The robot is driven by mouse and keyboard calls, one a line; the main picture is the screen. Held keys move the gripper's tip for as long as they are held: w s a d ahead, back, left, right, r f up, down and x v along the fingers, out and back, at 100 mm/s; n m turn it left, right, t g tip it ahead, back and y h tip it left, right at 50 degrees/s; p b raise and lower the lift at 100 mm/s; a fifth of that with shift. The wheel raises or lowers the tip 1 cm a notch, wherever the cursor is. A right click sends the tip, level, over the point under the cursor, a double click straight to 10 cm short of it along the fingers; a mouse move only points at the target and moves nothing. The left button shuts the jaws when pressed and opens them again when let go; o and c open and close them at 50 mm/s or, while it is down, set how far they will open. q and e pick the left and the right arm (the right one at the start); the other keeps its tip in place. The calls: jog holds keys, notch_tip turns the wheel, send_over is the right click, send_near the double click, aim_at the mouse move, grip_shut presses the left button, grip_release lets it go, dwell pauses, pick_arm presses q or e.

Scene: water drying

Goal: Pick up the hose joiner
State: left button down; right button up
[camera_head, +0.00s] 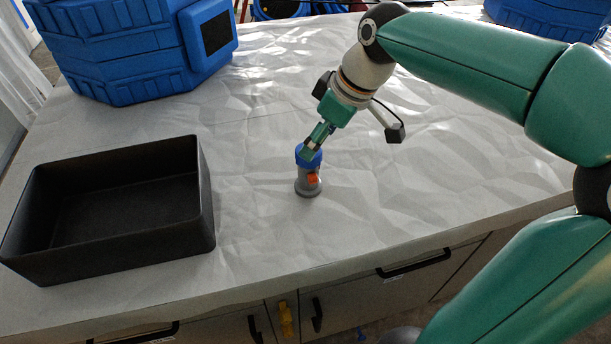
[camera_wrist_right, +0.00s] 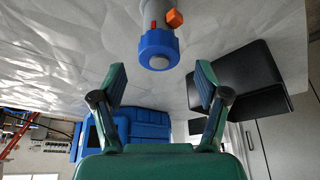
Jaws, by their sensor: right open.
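The hose joiner (camera_head: 308,180) stands upright on the covered table in the head view, grey with a blue collar on top and an orange tab on its side. In the right wrist view the hose joiner (camera_wrist_right: 158,45) shows its blue end toward the fingers. My right gripper (camera_head: 312,150) is at the top of the joiner in the head view. In the wrist view its two green fingers (camera_wrist_right: 160,85) are spread apart with nothing between them, and the blue collar lies just beyond the fingertips. My left gripper is not in view.
A black open bin (camera_head: 180,237) stands on the left of the table and looks empty. A large blue case (camera_head: 125,50) stands behind it, and another blue object (camera_head: 545,15) is at the back right. The table around the joiner is clear. Cabinet drawers lie below the front edge.

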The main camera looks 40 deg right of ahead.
aim_at(308, 175)
jog(key=x, duration=0.8)
jog(key=shift+w+f, duration=0.25)
jog(key=shift+f, duration=0.1)
jog(key=c, duration=1.3)
